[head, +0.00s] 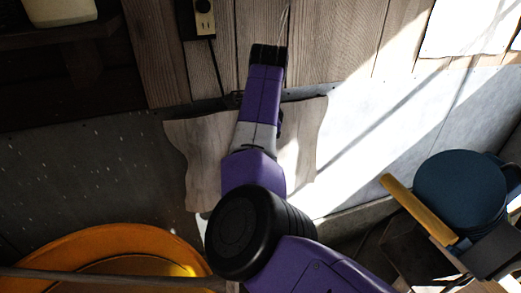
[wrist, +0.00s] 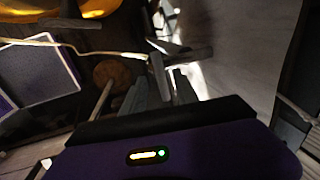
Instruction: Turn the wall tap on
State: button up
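My purple arm crosses the middle of the head view towards the wooden wall, and its dark end (head: 268,57) lies against the planks. The fingers of my gripper do not show clearly there. In the wrist view, the dark body of my gripper fills the bottom, with grey finger-like parts (wrist: 160,88) in front of it in shadow. A small grey lever-like piece (wrist: 168,46) just beyond them may be part of the wall tap; I cannot be sure. I cannot tell whether it touches the fingers. No tap is distinguishable in the head view.
An orange tub (head: 110,245) with a pole (head: 100,277) across it is at lower left. A blue round-topped object (head: 460,190) and a yellow bar (head: 418,209) are at right. An electrical outlet (head: 204,18) is on the wall, left of my arm's end.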

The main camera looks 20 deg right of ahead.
jog(key=shift+w+f, duration=0.2)
jog(key=shift+f, duration=0.85)
grip_shut()
